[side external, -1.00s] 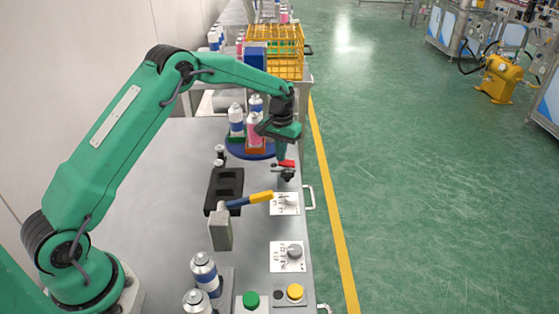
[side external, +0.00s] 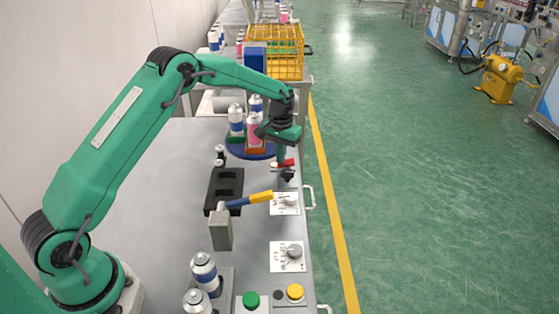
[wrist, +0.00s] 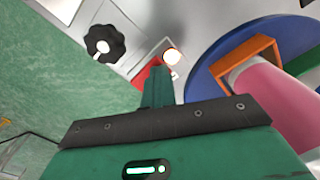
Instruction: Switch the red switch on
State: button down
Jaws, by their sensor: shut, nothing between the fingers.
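The red switch (side external: 286,162) sits near the right edge of the grey bench, just in front of the round blue turntable. It also shows in the wrist view as a red piece (wrist: 148,76) partly hidden by my fingers. My gripper (side external: 281,157) points down at it with its fingers closed and empty. In the wrist view my closed fingertips (wrist: 159,72) overlap the red piece. I cannot tell whether they touch it, or which way the switch is set. A bright, lit round lamp (wrist: 172,56) shows beside the fingertips.
A black knob (side external: 288,174) lies just in front of the switch; it also shows in the wrist view (wrist: 104,44). The blue turntable (side external: 236,151) carries cans in coloured holders.

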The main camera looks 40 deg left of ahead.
jog(key=shift+r, duration=2.8)
jog(key=shift+r, duration=0.1)
notch_tip(320, 180, up, 5)
jog(key=shift+f, duration=0.1)
